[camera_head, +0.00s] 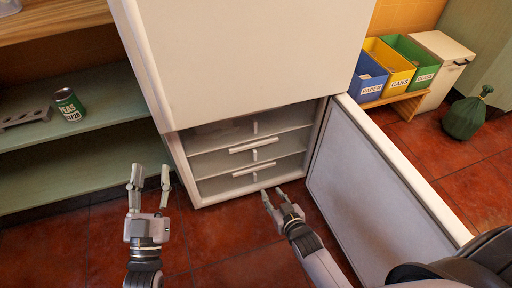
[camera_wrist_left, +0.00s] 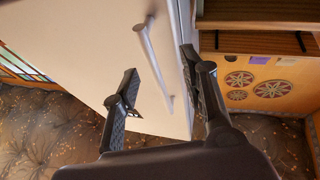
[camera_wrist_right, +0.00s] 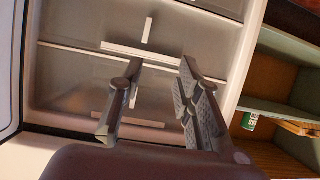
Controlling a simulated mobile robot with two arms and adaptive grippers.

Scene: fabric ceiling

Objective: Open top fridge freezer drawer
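The white fridge freezer (camera_head: 250,50) stands in the middle of the head view, with its lower freezer door (camera_head: 375,180) swung open to the right. Stacked drawers show inside, all apparently pushed in; the top drawer (camera_head: 215,135) sits just under the upper door. White handle strips cross the drawer fronts. My right gripper (camera_head: 280,193) is open and empty, low in front of the drawers. The right wrist view shows its parted fingers (camera_wrist_right: 158,85) before the drawer fronts (camera_wrist_right: 75,85). My left gripper (camera_head: 150,172) is open and empty, left of the fridge.
A green shelf unit (camera_head: 100,140) with a can (camera_head: 69,104) stands left of the fridge. The left wrist view shows a bar handle (camera_wrist_left: 155,60) on a pale panel.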

